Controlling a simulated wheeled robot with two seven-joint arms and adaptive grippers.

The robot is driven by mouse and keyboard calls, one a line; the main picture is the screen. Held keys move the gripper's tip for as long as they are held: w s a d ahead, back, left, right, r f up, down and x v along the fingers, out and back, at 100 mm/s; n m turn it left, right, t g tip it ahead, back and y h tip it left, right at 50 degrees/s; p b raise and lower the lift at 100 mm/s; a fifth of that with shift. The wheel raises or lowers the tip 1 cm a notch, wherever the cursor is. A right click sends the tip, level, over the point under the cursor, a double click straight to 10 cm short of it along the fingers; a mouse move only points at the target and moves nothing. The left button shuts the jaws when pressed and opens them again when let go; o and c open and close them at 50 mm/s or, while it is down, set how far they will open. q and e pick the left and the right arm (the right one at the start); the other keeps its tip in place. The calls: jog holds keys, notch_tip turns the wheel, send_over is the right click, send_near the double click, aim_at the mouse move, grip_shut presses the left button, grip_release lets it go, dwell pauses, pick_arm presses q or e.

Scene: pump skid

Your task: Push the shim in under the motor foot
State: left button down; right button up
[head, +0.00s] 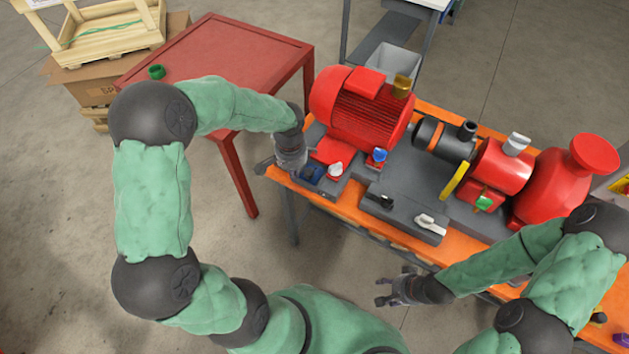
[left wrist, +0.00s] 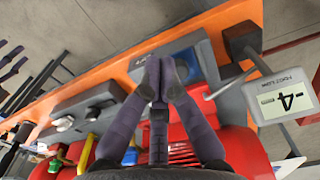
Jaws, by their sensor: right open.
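The red motor (head: 362,105) stands at the left end of the skid; a low red part (head: 333,151), apparently by its foot, sits at its near side. My left gripper (head: 291,160) points down at that corner, beside a dark blue block (head: 312,174). In the left wrist view, my left gripper's fingers (left wrist: 158,72) come together at the tips, over or against the blue-grey block (left wrist: 198,62). Red motor parts (left wrist: 198,130) show behind the fingers. I cannot make out the shim or any contact with it. My right gripper (head: 397,290) is open and empty in front of the skid.
The orange bench (head: 345,207) carries a grey block with levers (head: 405,212), a dark coupling (head: 445,138) and a red pump (head: 555,180). A red table (head: 230,55) stands behind my left arm.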

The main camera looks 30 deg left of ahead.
aim_at(309, 169)
pick_arm(q)
jog(key=shift+w+d+f+b, duration=0.15)
jog(key=shift+w+f, duration=0.55)
jog(key=shift+f, duration=0.95)
jog(key=shift+w+a+f+b, duration=0.15)
jog(key=shift+w+f, duration=0.5)
jog(key=shift+f, duration=1)
jog(key=shift+w+d+f+b, duration=0.1)
jog(key=shift+w+f+b, duration=0.15)
jog(key=shift+w+f, duration=0.95)
jog(key=shift+s+f, duration=0.45)
jog(key=shift+s, duration=0.05)
jog(key=w, duration=0.2)
jog(key=w+b, duration=0.1)
jog(key=w, duration=0.1)
jog(key=shift+w+d+f+b, duration=0.1)
jog(key=shift+w+d+b, duration=0.1)
jog(key=shift+w+b, duration=0.15)
